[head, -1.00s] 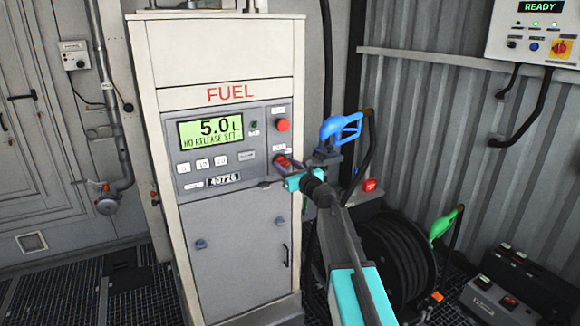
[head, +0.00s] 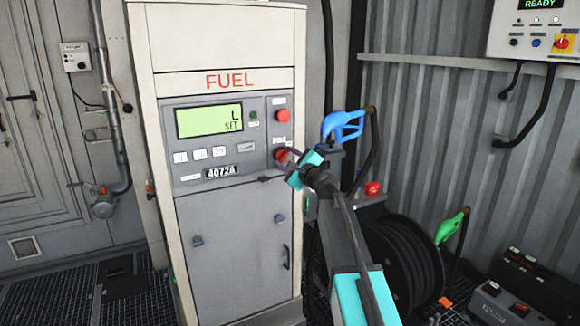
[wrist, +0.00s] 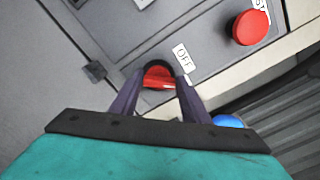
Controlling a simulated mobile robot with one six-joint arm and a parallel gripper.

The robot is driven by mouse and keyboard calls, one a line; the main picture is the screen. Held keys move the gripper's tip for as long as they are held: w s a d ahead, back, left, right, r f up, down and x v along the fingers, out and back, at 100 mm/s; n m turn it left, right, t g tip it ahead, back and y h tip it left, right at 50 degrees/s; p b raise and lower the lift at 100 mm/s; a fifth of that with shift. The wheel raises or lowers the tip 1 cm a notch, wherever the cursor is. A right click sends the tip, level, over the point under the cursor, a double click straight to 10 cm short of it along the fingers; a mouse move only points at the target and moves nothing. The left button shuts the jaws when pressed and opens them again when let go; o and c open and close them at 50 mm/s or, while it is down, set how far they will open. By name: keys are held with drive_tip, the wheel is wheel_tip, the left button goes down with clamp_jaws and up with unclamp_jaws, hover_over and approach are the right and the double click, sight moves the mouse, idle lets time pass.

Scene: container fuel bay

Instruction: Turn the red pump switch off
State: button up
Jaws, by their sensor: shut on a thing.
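The red pump switch (head: 281,155) is on the lower right of the fuel dispenser's grey panel (head: 215,143). In the wrist view the red switch (wrist: 158,77) sits in a dark round surround, between the tips of my gripper (wrist: 160,85). My gripper (head: 291,160) is shut on it, with a finger at each side. An OFF label (wrist: 183,59) is beside the switch. The display (head: 209,121) shows only "L" and "SET", with no number readable. My gripper and wrist partly cover the switch in the head view.
A red round button (head: 283,115) is above the switch on the same panel. A blue nozzle (head: 342,127) hangs close to the right of my gripper. A black hose reel (head: 405,262) and green nozzle (head: 451,226) are lower right. A control box (head: 535,28) reads READY.

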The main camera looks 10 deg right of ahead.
drive_tip(key=n+b, duration=0.5)
drive_tip(key=shift+w+d, duration=0.1)
drive_tip(key=n+b, duration=0.3)
drive_tip(key=shift+r+b, duration=0.15)
drive_tip(key=shift+b, duration=0.15)
drive_tip(key=shift+n, duration=0.3)
drive_tip(key=o, duration=1)
drive_tip(key=shift+o, duration=0.2)
drive_tip(key=shift+s+f, duration=0.2)
drive_tip(key=shift+s, duration=0.3)
drive_tip(key=v, duration=1.3)
drive_tip(key=shift+r+b, duration=0.2)
drive_tip(key=shift+b, duration=0.15)
